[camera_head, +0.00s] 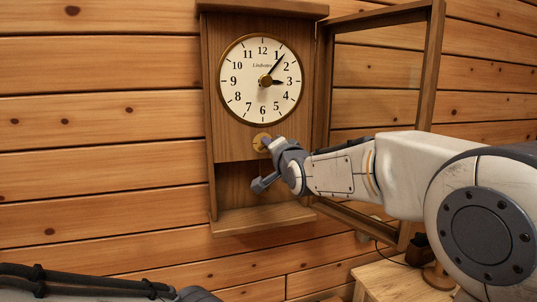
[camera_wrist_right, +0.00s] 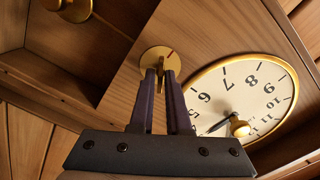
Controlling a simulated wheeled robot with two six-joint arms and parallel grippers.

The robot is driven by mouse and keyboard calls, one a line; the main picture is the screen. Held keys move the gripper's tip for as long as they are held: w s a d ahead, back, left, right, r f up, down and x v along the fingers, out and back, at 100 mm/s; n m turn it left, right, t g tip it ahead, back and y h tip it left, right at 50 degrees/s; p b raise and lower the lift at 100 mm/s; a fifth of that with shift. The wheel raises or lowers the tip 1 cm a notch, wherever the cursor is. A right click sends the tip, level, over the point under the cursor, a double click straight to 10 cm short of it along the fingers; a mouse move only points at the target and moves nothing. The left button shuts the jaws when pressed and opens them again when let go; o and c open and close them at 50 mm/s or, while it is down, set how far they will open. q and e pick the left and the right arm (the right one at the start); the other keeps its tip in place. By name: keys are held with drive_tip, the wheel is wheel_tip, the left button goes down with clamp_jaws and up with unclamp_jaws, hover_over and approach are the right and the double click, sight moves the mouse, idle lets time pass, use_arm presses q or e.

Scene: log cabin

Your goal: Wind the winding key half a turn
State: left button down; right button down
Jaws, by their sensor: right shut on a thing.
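The wall clock (camera_head: 235,140) hangs on the log wall, with a white dial (camera_head: 262,80) above a round brass plate (camera_head: 261,142). In the right wrist view the brass plate (camera_wrist_right: 156,54) carries a small dark red mark, and the winding key (camera_wrist_right: 161,82) stands out from it. My right gripper (camera_wrist_right: 163,78) is shut on the key, one finger on each side; the fingers hide part of it. In the head view my right gripper (camera_head: 270,146) reaches the plate from the right. My left gripper is not in view; only part of my left arm shows at the lower left.
The clock's framed door (camera_head: 431,70) stands open on the right, with my right arm in front of it. A brass knob-like piece (camera_wrist_right: 75,8) shows in the lower clock case. A light wooden stool or table (camera_head: 395,280) stands at the lower right.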

drive_tip(key=m+b, duration=0.2)
drive_tip(key=m, duration=0.2)
drive_tip(key=shift+f+m, duration=0.15)
drive_tip(key=shift+m, duration=0.25)
idle(0.4)
drive_tip(key=c, duration=1)
unclamp_jaws()
drive_tip(key=shift+s, duration=0.1)
drive_tip(key=b+v, duration=0.2)
drive_tip(key=v, duration=0.8)
